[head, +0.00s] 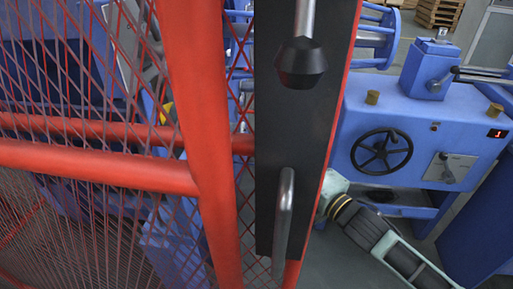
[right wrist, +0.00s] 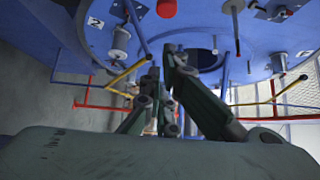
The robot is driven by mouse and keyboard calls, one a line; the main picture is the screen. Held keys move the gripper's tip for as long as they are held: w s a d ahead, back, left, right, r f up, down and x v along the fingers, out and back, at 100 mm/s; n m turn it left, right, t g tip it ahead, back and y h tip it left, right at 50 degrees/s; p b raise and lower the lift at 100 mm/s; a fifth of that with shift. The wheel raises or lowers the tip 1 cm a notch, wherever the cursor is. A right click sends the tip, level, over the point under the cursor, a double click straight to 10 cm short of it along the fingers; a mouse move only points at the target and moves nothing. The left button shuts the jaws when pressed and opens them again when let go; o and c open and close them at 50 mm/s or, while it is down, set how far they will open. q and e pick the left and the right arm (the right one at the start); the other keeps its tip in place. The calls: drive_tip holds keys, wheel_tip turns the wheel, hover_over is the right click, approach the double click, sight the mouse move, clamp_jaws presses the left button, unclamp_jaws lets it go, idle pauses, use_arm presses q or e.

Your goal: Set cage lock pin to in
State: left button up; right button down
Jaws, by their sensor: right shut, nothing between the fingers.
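I cannot tell for sure which part is the cage lock pin. In the right wrist view a red knob-like cylinder (right wrist: 167,8) shows at the top edge, on the blue machine face (right wrist: 130,45). My right gripper (right wrist: 163,68) points up toward that face, with its fingers together and empty. The red cylinder lies beyond the fingertips in the picture, apart from them. In the head view my right forearm (head: 378,238) comes in from the lower right, and its gripper is hidden behind the dark door plate (head: 318,130). My left gripper is not in view.
A red mesh guard (head: 205,110) fills the left of the head view; its plate carries a black knob (head: 301,62) and a metal handle (head: 284,225). A blue gearbox with a handwheel (head: 382,151) stands right. Yellow rods (right wrist: 125,73) and bobbins surround the gripper.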

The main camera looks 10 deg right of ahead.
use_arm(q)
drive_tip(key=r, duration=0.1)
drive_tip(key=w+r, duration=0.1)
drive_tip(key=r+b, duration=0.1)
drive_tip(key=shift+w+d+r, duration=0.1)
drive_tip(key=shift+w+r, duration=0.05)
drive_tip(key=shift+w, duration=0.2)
use_arm(e)
drive_tip(key=w+a, duration=0.6)
drive_tip(key=w, duration=0.3)
drive_tip(key=shift+a, duration=0.35)
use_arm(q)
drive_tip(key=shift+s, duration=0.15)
use_arm(e)
drive_tip(key=shift+a, duration=0.1)
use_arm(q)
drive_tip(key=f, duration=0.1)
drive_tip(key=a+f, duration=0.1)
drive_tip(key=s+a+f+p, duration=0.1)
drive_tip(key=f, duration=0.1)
use_arm(e)
drive_tip(key=a, duration=0.1)
drive_tip(key=w+a, duration=0.1)
drive_tip(key=a, duration=0.1)
drive_tip(key=shift+w+a, duration=0.15)
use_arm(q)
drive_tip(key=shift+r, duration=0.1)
